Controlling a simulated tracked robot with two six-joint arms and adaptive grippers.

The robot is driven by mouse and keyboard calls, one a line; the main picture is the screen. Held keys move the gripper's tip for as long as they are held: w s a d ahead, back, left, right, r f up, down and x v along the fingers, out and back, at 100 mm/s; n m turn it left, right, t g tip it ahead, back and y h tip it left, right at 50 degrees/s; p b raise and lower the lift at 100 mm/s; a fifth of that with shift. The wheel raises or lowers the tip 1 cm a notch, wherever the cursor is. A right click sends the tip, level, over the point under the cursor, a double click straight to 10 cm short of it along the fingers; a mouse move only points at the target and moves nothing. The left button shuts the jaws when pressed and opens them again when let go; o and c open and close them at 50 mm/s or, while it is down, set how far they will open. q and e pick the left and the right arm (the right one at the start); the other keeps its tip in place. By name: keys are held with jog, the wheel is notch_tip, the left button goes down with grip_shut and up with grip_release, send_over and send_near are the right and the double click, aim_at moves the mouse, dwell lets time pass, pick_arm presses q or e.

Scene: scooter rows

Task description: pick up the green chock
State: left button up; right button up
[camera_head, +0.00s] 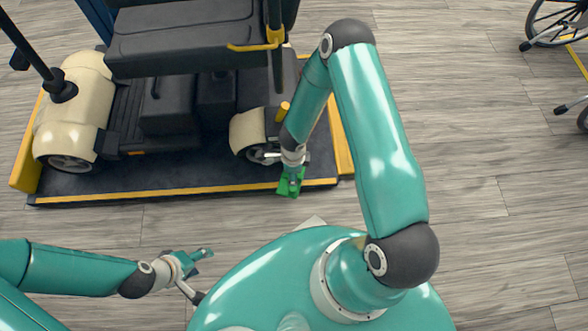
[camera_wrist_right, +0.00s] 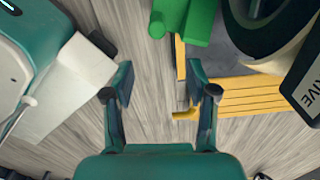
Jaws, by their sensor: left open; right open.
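The green chock (camera_head: 289,187) is by the front edge of the dark platform, near the beige scooter's right wheel. My right gripper (camera_head: 293,163) is over it in the head view and partly covers it. In the right wrist view, the chock (camera_wrist_right: 190,18) is at the top edge and partly cut off. There my right gripper (camera_wrist_right: 160,80) is open and empty, with the chock beyond its fingertips rather than between them. My left gripper (camera_head: 196,260) is open and empty, lower left of the platform, away from the chock.
The beige and black scooter (camera_head: 165,105) stands on the dark platform (camera_head: 160,185) with yellow edging. A white flat-sided thing (camera_wrist_right: 68,85) is at left in the wrist view. Wheelchair wheels (camera_head: 552,20) show at far right. The wooden floor between is clear.

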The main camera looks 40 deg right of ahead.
notch_tip(320, 180, down, 11)
jog(key=b, duration=0.4)
jog(key=shift+s, duration=0.1)
notch_tip(320, 180, down, 5)
jog(key=shift+s+a+f+b, duration=0.1)
jog(key=shift+s+a+b, duration=0.05)
jog(key=shift+b, duration=1.05)
grip_shut()
